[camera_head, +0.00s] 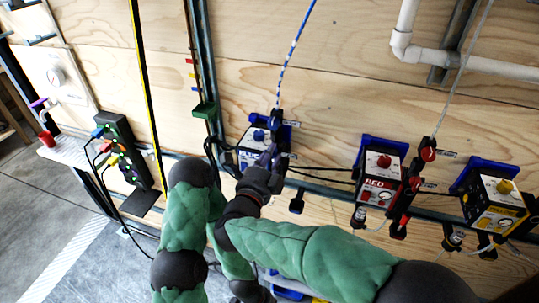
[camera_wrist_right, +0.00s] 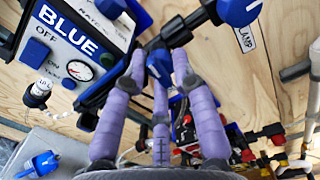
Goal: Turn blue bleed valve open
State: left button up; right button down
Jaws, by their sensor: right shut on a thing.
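The blue unit (camera_head: 252,141) is mounted on the plywood wall. Its front, lettered BLUE (camera_wrist_right: 68,32), fills the upper left of the right wrist view. My right gripper (camera_head: 270,156) is at the lower right of that unit. In the right wrist view its purple fingers (camera_wrist_right: 160,68) are closed around a small blue valve handle (camera_wrist_right: 157,72) below a black pipe fitting. The fingers hide most of the handle, so its angle is unclear. Another blue knob (camera_wrist_right: 238,10) is above right of the fingers. My left arm shows at the left, but its gripper is not visible.
The red unit (camera_head: 378,166) and yellow unit (camera_head: 495,201) hang to the right on the same wall. White pipe (camera_head: 470,62) crosses the upper right. A black strip with coloured plugs (camera_head: 122,150) is at the left. Hoses run close around my right gripper.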

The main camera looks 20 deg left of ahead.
dwell(0.4)
jog(key=c, duration=1)
grip_release()
jog(key=shift+d, duration=0.1)
jog(key=shift+c, duration=0.2)
